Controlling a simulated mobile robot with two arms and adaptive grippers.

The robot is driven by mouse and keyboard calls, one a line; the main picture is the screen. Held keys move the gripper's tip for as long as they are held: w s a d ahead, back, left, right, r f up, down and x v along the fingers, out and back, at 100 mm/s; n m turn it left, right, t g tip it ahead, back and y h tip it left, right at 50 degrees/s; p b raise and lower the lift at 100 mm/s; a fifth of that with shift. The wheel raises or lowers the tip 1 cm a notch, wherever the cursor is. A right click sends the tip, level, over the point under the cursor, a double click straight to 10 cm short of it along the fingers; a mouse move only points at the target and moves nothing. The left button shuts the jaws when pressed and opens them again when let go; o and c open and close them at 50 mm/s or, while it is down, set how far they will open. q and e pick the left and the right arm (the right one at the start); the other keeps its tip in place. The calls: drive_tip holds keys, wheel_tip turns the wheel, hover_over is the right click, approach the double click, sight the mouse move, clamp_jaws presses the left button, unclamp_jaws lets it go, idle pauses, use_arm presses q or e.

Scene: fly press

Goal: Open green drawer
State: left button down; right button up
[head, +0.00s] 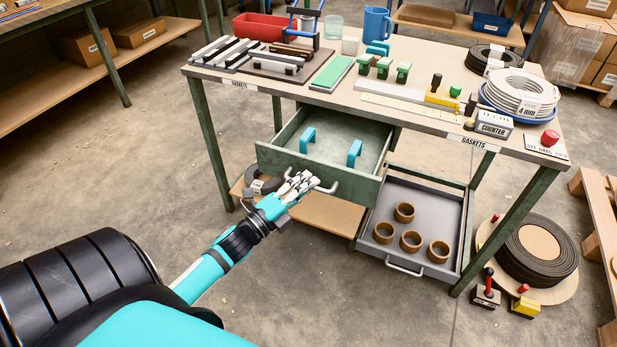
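The green drawer (278,161) under the workbench is pulled out, and its inside shows. Two teal handle-shaped pieces (354,152) are in it. Its metal handle (327,187) is on the front face. My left gripper (305,183) is at this handle, with its fingers at the handle's left part. The fingers overlap the handle, and I cannot tell whether they are closed around it. My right gripper is not in view.
A grey lower drawer (456,226) stands open to the right, with several brown rings in it. The workbench top (335,98) carries many parts. A hose coil (537,250) lies on the floor at right. Floor in front is clear.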

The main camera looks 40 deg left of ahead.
use_arm(q)
drive_tip(key=shift+f, duration=0.2)
drive_tip(key=c, duration=1.4)
unclamp_jaws()
drive_tip(key=shift+r, duration=0.1)
drive_tip(key=v, duration=1.2)
